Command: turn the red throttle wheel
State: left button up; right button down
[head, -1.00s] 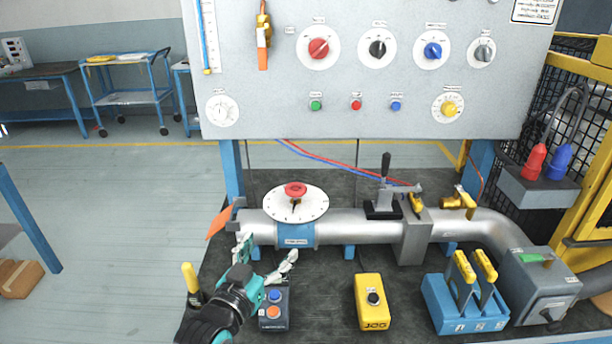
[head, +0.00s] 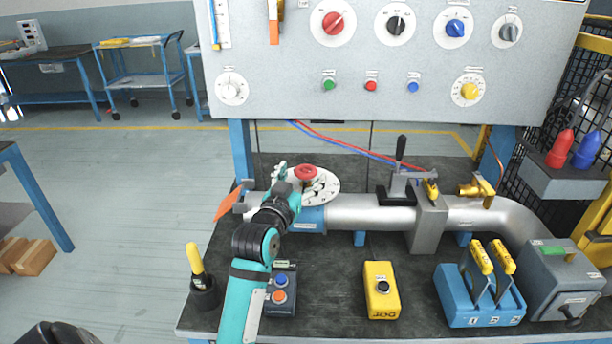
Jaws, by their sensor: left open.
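The red throttle wheel (head: 306,172) sits on top of a round white dial plate (head: 326,187), above the silver pipe (head: 372,212). My left gripper (head: 300,180) is open at the wheel. One pale finger shows to the left of the wheel and the other at its lower right, over the dial plate. I cannot tell whether either finger touches the wheel. The gripper's dark body hides the left part of the dial plate and some of the pipe.
A clamp lever (head: 400,160) and a brass valve (head: 478,190) stand along the pipe to the right. A grey panel (head: 300,85) rises behind.

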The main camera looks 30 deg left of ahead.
aim_at(303, 178)
pick_arm(q)
jog(key=shift+b+x, duration=0.3)
jog(key=shift+x, duration=0.95)
jog(key=shift+w, duration=0.35)
jog(key=c, duration=1.2)
jog(key=shift+r+n+y+p, duration=0.3)
jog(key=shift+y+p, duration=0.3)
jog(key=shift+p, duration=0.35)
jog(key=shift+f+n+g+y+p, duration=0.15)
jog(key=shift+n+g+y+p, duration=0.25)
jog(key=shift+y+p, duration=0.2)
jog(key=shift+a+f, duration=0.1)
jog(key=shift+f, duration=0.05)
pick_arm(e)
jog(key=shift+s+a+r, duration=0.1)
jog(key=shift+s+r, duration=0.6)
jog(key=shift+r, duration=0.25)
